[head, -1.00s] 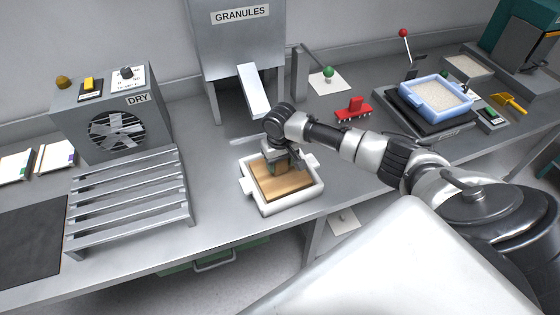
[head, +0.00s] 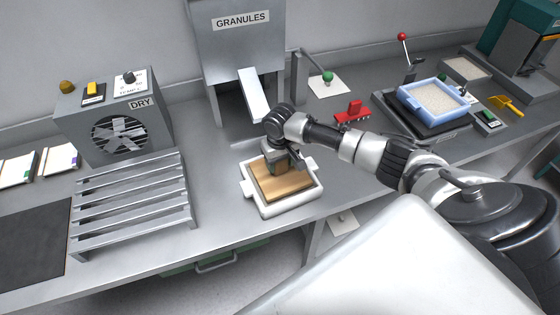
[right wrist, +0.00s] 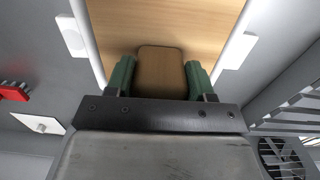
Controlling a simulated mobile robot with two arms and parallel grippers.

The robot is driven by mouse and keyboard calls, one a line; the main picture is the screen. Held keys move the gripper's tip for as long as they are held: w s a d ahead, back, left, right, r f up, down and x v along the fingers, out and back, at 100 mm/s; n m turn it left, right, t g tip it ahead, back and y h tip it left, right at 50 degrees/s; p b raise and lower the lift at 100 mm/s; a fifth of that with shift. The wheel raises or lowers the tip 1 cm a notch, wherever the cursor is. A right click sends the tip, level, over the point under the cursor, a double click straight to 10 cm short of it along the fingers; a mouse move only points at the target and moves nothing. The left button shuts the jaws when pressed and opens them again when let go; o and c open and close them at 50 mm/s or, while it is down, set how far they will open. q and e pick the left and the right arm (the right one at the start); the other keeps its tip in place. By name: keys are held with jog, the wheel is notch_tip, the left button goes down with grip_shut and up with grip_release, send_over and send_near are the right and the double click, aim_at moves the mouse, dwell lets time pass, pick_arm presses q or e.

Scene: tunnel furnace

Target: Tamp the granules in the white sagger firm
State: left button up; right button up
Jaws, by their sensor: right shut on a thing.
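The white sagger (head: 292,205) stands on the bench in the head view, below the granule chute. A wooden tamper (head: 296,184) with a flat square board sits inside its rim and covers what is inside, so the granules are hidden. My right gripper (head: 276,166) is above the board, shut on the tamper's block handle. In the right wrist view the green fingers (right wrist: 160,78) close on both sides of the handle (right wrist: 161,70), with the tamper board (right wrist: 160,25) beyond it and the white rim at both sides. My left gripper is not in view.
The granules hopper (head: 240,45) and its chute (head: 254,94) stand behind the sagger. A slatted rack (head: 130,205) and dryer box (head: 115,120) are left. A red brush-like tool (head: 352,112) and a blue sagger (head: 436,112) with pale granules are right.

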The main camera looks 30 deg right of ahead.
jog(key=shift+r, duration=0.15)
notch_tip(320, 180, up, 5)
jog(key=p, duration=0.5)
jog(key=shift+p, duration=0.3)
jog(key=shift+r, duration=0.9)
jog(key=shift+a, duration=0.15)
jog(key=s+a+r+n+b, duration=0.1)
jog(key=s+a+b, duration=1.2)
jog(key=s+b, duration=0.1)
jog(key=shift+s+r+n, duration=0.2)
jog(key=shift+s+n, duration=0.2)
jog(key=shift+s, duration=0.05)
